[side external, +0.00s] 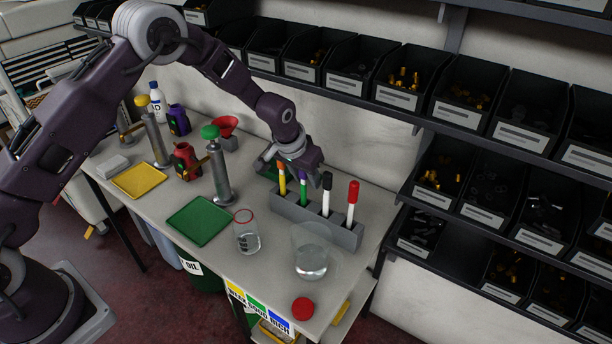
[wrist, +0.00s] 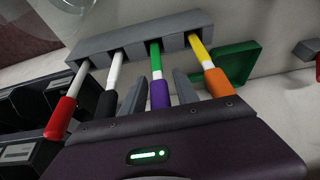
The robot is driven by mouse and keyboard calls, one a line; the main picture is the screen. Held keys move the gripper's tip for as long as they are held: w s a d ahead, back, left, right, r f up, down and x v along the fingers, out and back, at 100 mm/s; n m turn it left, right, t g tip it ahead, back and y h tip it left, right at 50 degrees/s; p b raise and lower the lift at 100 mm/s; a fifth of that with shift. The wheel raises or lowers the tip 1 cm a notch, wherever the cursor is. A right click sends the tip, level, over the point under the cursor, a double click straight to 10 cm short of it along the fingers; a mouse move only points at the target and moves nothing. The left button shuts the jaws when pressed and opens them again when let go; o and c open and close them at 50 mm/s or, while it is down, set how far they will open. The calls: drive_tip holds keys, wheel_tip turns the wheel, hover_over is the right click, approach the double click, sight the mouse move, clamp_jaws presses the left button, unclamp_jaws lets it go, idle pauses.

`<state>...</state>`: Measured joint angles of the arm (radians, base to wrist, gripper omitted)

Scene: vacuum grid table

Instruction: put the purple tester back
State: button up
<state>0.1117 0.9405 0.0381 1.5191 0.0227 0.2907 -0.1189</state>
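A grey rack (side external: 318,225) stands on the table; it also shows at the top of the wrist view (wrist: 135,38). The purple tester, a green rod with a purple handle (side external: 304,187), stands in the rack between an orange-handled yellow one (side external: 282,178) and a black-handled white one (side external: 326,194). A red-handled white one (side external: 351,202) is at the right end. In the wrist view the purple handle (wrist: 159,95) lies between the two fingers of my gripper (wrist: 158,92), with gaps on both sides. My gripper is open. The purple tester's lower end is hidden in the rack.
A glass beaker (side external: 246,232), a clear flask (side external: 311,258) and a red cap (side external: 303,308) are in front of the rack. A green tray (side external: 200,221), yellow tray (side external: 139,180), red device (side external: 186,161) and purple device (side external: 178,120) are left. Bins line the back shelves.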

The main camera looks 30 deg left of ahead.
drive_tip(key=s+a+f+v, duration=0.1)
drive_tip(key=s+v, duration=0.1)
drive_tip(key=v, duration=1.9)
drive_tip(key=s+a+r, duration=0.2)
drive_tip(key=s+r, duration=0.6)
drive_tip(key=s, duration=0.4)
drive_tip(key=s+a+t, duration=0.1)
drive_tip(key=s, duration=1.6)
drive_tip(key=shift+s+f, duration=0.4)
drive_tip(key=shift+f, duration=0.05)
